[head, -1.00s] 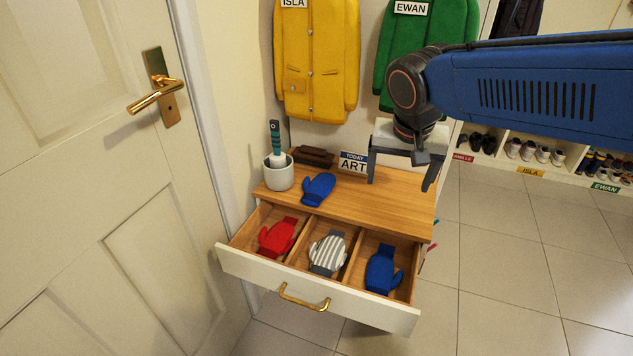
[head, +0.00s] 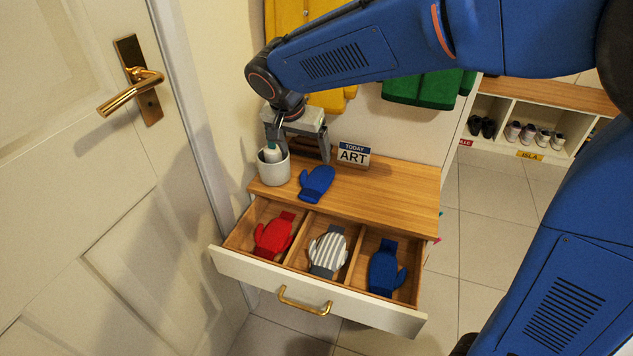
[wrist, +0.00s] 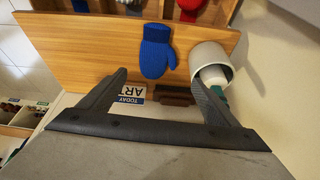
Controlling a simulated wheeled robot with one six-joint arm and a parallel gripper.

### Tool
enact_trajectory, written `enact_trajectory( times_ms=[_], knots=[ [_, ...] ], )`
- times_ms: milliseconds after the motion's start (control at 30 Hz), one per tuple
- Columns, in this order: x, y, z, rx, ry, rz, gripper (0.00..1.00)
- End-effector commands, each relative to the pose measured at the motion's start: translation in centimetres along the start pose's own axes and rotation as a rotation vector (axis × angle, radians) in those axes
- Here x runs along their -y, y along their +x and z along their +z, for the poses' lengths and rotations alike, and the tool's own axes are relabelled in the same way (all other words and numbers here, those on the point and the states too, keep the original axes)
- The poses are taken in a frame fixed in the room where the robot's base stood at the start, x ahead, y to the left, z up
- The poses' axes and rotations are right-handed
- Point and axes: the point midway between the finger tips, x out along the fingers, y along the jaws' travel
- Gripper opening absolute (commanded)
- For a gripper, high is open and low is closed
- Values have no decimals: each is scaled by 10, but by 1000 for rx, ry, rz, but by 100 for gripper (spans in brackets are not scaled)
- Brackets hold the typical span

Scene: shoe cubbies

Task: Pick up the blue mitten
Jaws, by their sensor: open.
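One blue mitten (head: 317,184) lies flat on the wooden top of the cabinet, right of a white pot. It also shows in the wrist view (wrist: 155,52), a little beyond the space between the fingertips. A second blue mitten (head: 386,270) lies in the right compartment of the open drawer. My gripper (head: 298,150) is open and empty, above the back left of the cabinet top, behind the first mitten and apart from it. In the wrist view both fingers of my gripper (wrist: 160,80) are spread wide.
An ART sign (head: 353,155) stands at the back. The drawer (head: 315,300) also holds a red mitten (head: 273,236) and a striped mitten (head: 328,250). A door stands left.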

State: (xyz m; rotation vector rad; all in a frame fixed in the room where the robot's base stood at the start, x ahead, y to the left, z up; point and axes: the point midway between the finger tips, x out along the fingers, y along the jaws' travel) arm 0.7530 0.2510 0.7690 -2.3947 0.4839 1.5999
Motion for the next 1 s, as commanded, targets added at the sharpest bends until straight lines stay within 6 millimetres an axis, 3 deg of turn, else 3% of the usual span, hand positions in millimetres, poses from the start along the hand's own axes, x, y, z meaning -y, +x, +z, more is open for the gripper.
enact_trajectory(
  times_ms=[400, 767, 1000],
  knots=[
    [-1, 71, 0, 1, -1, 3, 83],
    [-2, 92, 1, 1, 0, 2, 83],
    [-4, 123, 3, 1, -2, 3, 83]
  ],
)
